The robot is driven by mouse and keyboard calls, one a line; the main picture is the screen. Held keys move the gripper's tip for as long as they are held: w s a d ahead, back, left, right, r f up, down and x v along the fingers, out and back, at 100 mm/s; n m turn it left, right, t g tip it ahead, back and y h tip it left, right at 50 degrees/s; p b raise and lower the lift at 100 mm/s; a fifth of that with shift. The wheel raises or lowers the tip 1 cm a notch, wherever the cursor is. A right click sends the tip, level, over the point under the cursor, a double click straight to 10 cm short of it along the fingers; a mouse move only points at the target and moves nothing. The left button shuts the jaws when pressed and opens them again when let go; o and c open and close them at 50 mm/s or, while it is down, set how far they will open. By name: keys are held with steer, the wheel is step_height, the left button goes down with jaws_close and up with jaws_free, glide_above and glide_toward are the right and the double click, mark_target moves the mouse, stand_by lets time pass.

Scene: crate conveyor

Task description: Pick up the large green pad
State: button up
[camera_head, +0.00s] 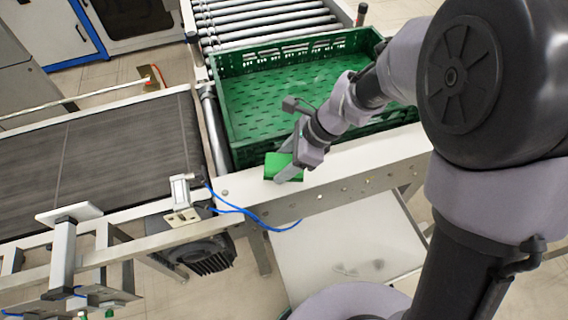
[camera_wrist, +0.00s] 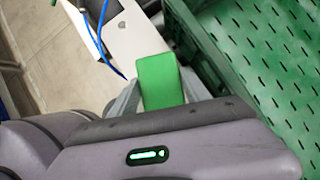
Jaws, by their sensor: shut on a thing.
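The green pad (camera_head: 278,164) is a bright green block at the end of my arm in the head view. My gripper (camera_head: 288,172) is shut on it, over the white rail in front of the green crate. In the wrist view the pad (camera_wrist: 158,80) sits between the two grey fingers of my gripper (camera_wrist: 155,92). The lower part of the pad is hidden behind the gripper body. I cannot tell whether the pad touches the rail.
A large green crate (camera_head: 232,108) stands on the roller conveyor (camera_head: 265,18) just behind my gripper. A dark belt conveyor (camera_head: 110,150) lies to the left. A metal bracket (camera_head: 182,195) and a blue cable (camera_head: 243,210) are near the rail (camera_head: 345,163).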

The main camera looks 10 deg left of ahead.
steer(key=s+d+r+b, duration=0.2)
steer(key=s+d, duration=0.6)
steer(key=s, duration=0.5)
steer(key=shift+s+d+b, duration=0.2)
steer(key=shift+s+b, duration=0.1)
steer(key=shift+b, duration=0.1)
steer(key=shift+r, duration=0.1)
